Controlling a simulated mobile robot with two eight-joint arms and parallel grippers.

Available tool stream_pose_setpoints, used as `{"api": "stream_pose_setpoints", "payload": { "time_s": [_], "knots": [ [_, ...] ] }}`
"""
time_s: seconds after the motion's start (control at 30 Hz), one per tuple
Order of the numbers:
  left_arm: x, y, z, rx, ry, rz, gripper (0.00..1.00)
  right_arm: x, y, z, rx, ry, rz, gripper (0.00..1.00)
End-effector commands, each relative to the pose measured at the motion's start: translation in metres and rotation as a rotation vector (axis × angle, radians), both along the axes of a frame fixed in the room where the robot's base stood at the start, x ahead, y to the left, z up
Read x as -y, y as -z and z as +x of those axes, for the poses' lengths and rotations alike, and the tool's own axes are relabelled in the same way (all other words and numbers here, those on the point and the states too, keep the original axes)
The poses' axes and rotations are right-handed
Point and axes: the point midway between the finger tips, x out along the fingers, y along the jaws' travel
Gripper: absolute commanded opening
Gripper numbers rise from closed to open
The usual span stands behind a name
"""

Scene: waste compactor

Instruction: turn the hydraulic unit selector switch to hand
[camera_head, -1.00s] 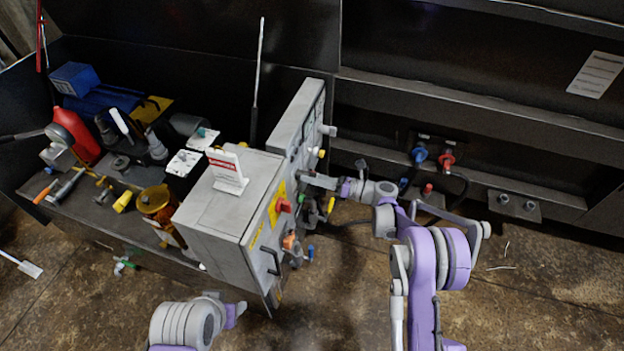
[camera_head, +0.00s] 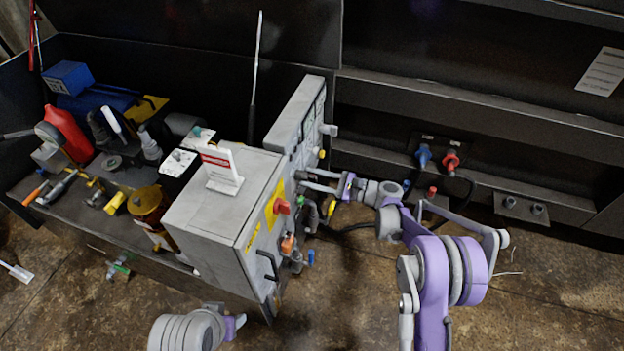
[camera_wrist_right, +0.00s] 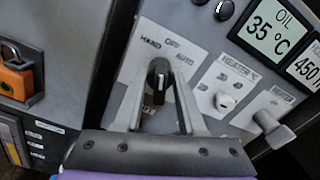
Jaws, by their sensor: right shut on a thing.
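The selector switch (camera_wrist_right: 157,78) is a black knob on a grey panel, with HAND, OFF and AUTO printed around its upper side in the right wrist view. My right gripper (camera_wrist_right: 160,95) has one finger on each side of the knob and is shut on it. Which label the knob points to is hard to tell. In the head view my right gripper (camera_head: 318,181) reaches the front of the grey control cabinet (camera_head: 215,215) from the right, and the knob is hidden there. My left gripper (camera_head: 238,322) is low in the picture, away from the cabinet, its fingers unclear.
Beside the switch are a small white knob (camera_wrist_right: 224,101), a grey handle (camera_wrist_right: 273,129) and an oil temperature display (camera_wrist_right: 271,31). An orange padlock-like part (camera_wrist_right: 15,78) is at left. A red switch (camera_head: 281,207) sticks out of the cabinet.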

Motion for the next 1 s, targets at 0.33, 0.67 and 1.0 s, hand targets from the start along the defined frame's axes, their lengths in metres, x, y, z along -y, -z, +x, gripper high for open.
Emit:
{"api": "stream_pose_setpoints", "payload": {
  "time_s": [0.33,0.67,1.0],
  "knots": [
    [0.0000,0.0061,0.0009,-0.002,0.000,0.000,0.53,0.0004,-0.0001,0.0003,0.258,0.001,-0.083,0.00],
    [0.0000,0.0080,0.0011,-0.002,0.000,0.000,0.53,0.0005,-0.0003,0.0002,0.386,0.001,-0.125,0.00],
    [0.0000,0.0083,0.0012,-0.002,0.000,0.000,0.53,0.0005,-0.0004,0.0001,0.412,0.001,-0.133,0.00]
  ]
}}
